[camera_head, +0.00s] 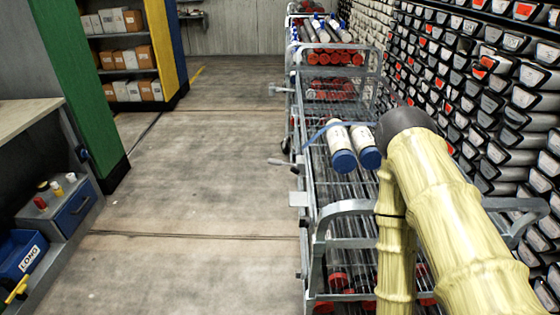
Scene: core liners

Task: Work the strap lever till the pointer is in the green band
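A wire-shelf cart (345,209) stands right of the middle. Two white tubes with blue ends (343,160) lie side by side on its top, and a blue strap (317,134) runs over them at the left. A lever with a pale handle (282,163) sticks out leftward from the cart's left side. A second similar lever (276,90) sticks out farther back. I cannot make out a pointer or a green band. My arm, in a yellow sleeve, reaches in from the lower right over the cart. My gripper is not visible; the arm's dark joint hides what lies beyond it.
Racks of stacked core liners (480,95) fill the right side. More tubes with red ends (335,58) lie on the cart's far part. The floor (200,190) between is clear.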

